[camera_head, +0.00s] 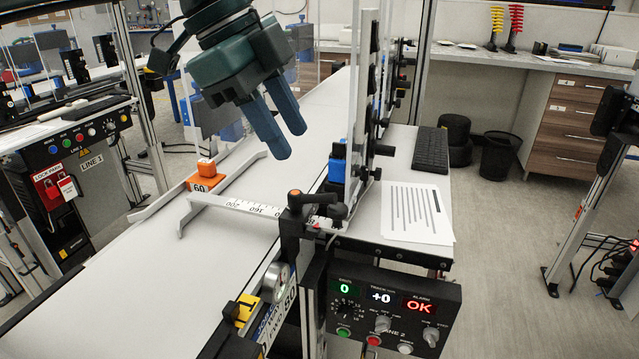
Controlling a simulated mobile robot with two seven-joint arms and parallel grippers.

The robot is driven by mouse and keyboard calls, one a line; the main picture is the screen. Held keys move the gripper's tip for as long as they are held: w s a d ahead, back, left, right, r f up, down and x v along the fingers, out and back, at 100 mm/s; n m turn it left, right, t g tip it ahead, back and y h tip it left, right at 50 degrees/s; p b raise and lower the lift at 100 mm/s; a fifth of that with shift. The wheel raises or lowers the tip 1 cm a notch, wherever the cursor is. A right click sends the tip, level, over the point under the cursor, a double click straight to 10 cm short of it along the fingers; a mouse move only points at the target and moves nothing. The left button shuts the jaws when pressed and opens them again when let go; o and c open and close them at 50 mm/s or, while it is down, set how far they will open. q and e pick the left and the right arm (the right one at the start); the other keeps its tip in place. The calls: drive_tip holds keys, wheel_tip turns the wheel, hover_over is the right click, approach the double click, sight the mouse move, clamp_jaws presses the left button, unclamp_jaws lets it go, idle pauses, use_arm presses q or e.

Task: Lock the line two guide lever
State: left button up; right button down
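The line two guide lever (318,200) is a dark handle with an orange-brown end cap, on a clamp at the near edge of the belt. It lies roughly level; whether it is locked I cannot tell. A white guide rail with a printed scale (250,207) runs from it across the belt. My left gripper (289,142) is dark teal with blue fingers. It hangs above the belt, up and slightly left of the lever, with its fingers apart and empty, touching nothing. My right gripper is not in view.
The LANE 2 panel (392,311) shows 0, +0 and a red OK. A clear upright panel and a blue part (337,160) stand just behind the lever. Paper (417,212) and a keyboard (431,150) lie right.

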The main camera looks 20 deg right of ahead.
sight(323, 195)
use_arm(q)
drive_tip(key=x, duration=0.9)
drive_tip(key=shift+d+f, duration=0.1)
drive_tip(key=shift+f, duration=0.15)
drive_tip(key=shift+c, duration=0.3)
clamp_jaws()
